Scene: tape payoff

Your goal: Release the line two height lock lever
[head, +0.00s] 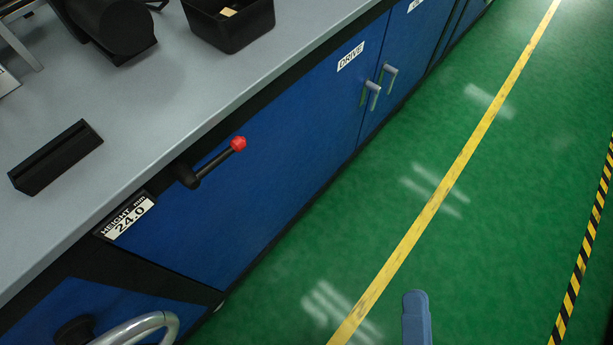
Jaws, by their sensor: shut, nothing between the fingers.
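The lever points up and to the right in the head view, over the blue cabinet front. Nothing touches it. No line number shows beside it. My gripper's fingers are not in view. A blue-grey rounded piece at the bottom, right of centre, may be part of my arm, well apart from the lever.
A metal handwheel (140,330) stands below the label at bottom left. Blue doors marked "DRIVE" (351,56) have protruding handles (372,90). A black block (56,156) and a black bin (234,30) sit on the top. The green floor (500,230) is clear.

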